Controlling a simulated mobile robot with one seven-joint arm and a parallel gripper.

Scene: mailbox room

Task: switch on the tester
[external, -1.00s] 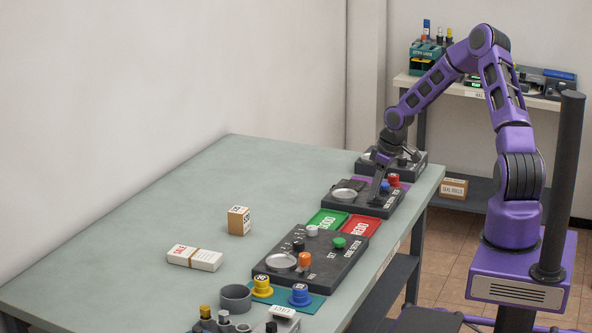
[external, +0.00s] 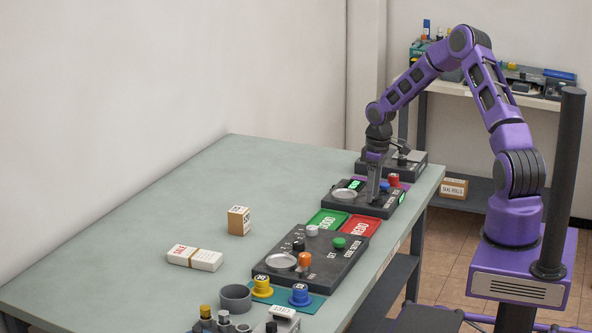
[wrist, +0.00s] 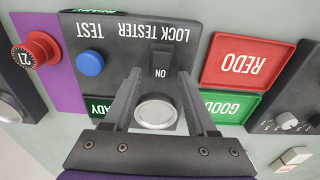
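The lock tester (external: 335,203) is a dark panel near the table's far right end. In the wrist view (wrist: 205,20) it shows a black rocker switch (wrist: 163,60) above the word ON, a blue TEST button (wrist: 90,63) and a round metal plate (wrist: 156,111). A green display reading READY (wrist: 108,108) is lit, partly hidden by a finger. A second green display (wrist: 76,11) is cut off at the picture's edge. My gripper (wrist: 159,74) is open and empty over the panel, its fingertips either side of the switch's near end; contact cannot be told.
A green GOOD tray (wrist: 232,106) and a red REDO tray (wrist: 249,60) lie beside the tester. A red knob (wrist: 36,49) stands on a purple mat (wrist: 62,88) on the other side. A code setter panel (external: 318,262) is nearer. The table's left part is mostly clear.

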